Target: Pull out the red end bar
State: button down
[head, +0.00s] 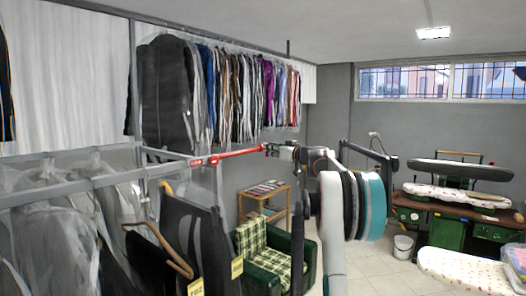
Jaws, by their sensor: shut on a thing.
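The red end bar (234,154) runs from the end of the grey clothes rail (100,181) at the left toward the middle of the head view. Its left end meets the rail near a red fitting. My gripper (270,150) is at the bar's right end and is shut on it. The fingertips are small in this view and partly hidden by the gripper's own body, so the exact grip is hard to see.
Bagged garments (50,235) and a wooden hanger (165,240) hang below the rail. A wooden side table (264,201) and a green plaid armchair (270,255) stand beyond. Ironing boards (458,196) are at the right. Tiled floor (375,265) is open between.

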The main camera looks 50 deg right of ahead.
jog(key=shift+w+d, duration=0.1)
jog(key=shift+d, duration=0.7)
jog(key=c, duration=1.6)
grip_release()
jog(key=s+a, duration=0.1)
jog(key=s, duration=1.1)
jog(key=shift+a, duration=0.25)
